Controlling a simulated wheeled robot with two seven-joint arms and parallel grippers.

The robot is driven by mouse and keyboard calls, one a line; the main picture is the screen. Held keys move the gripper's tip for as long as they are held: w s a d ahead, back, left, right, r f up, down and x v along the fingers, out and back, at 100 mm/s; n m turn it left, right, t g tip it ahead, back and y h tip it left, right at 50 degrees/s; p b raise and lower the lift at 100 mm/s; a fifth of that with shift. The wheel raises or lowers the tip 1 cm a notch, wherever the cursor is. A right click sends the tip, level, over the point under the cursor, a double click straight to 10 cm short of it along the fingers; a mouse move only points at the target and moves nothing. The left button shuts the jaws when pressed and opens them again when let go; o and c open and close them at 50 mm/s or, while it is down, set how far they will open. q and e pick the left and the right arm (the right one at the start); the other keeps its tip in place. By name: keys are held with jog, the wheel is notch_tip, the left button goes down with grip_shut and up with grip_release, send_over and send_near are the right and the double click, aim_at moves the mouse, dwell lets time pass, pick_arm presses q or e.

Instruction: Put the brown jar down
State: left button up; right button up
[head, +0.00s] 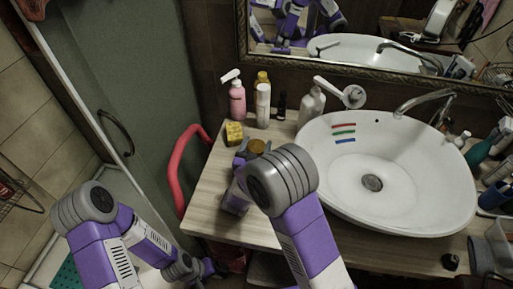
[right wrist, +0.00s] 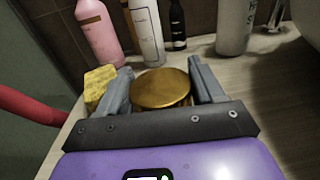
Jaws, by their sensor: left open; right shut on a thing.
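The brown jar (right wrist: 162,90) shows its round golden-brown lid between the fingers of my right gripper (right wrist: 163,88) in the right wrist view. In the head view the jar (head: 257,146) is over the left part of the wooden counter, and my right arm hides most of it. My right gripper (head: 247,158) is shut on the jar. I cannot tell whether the jar's base touches the counter. My left gripper (head: 205,268) is open, low at the left of the counter, apart from the jar.
A yellow sponge (head: 234,133), a pink pump bottle (head: 237,102) and a white bottle (head: 263,106) stand behind the jar. The white basin (head: 430,185) is on the right. A red curved rail (head: 180,165) is at the left. Bare counter (head: 205,205) lies at the front left.

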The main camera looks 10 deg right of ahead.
jog(key=shift+f, duration=0.15)
jog(key=o, duration=1.2)
jog(key=shift+c, duration=0.2)
jog(key=shift+r, duration=0.3)
jog(key=p+v, duration=0.1)
jog(key=v, duration=1.1)
jog(key=shift+f, duration=0.1)
